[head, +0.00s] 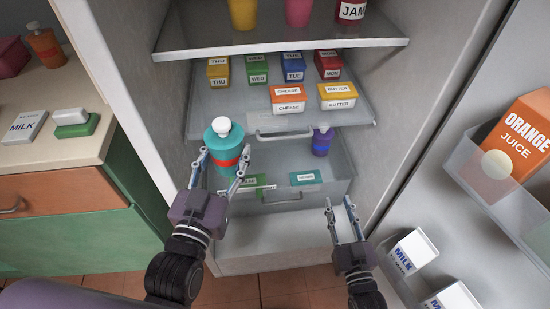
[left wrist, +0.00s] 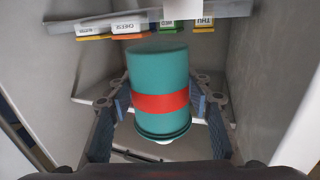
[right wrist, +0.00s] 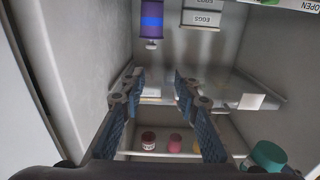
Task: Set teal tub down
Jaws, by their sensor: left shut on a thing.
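The teal tub (head: 217,148) is a round teal container with a red band and a white cap. My left gripper (head: 223,168) is shut on it, one finger on each side, and holds it upright in front of the fridge's shelves. The left wrist view shows the tub (left wrist: 158,80) between the fingers at the red band. Part of it shows at the lower right of the right wrist view (right wrist: 268,155). My right gripper (head: 338,212) is open and empty, low at the right side of the fridge opening.
A pulled-out shelf (head: 285,133) holds several labelled boxes. The lower clear drawer (head: 335,190) holds a purple bottle (head: 322,141), a flat teal box (head: 305,178) and a green box. Orange juice (head: 517,137) and milk cartons (head: 412,252) stand in the door. A wooden counter (head: 60,148) is at left.

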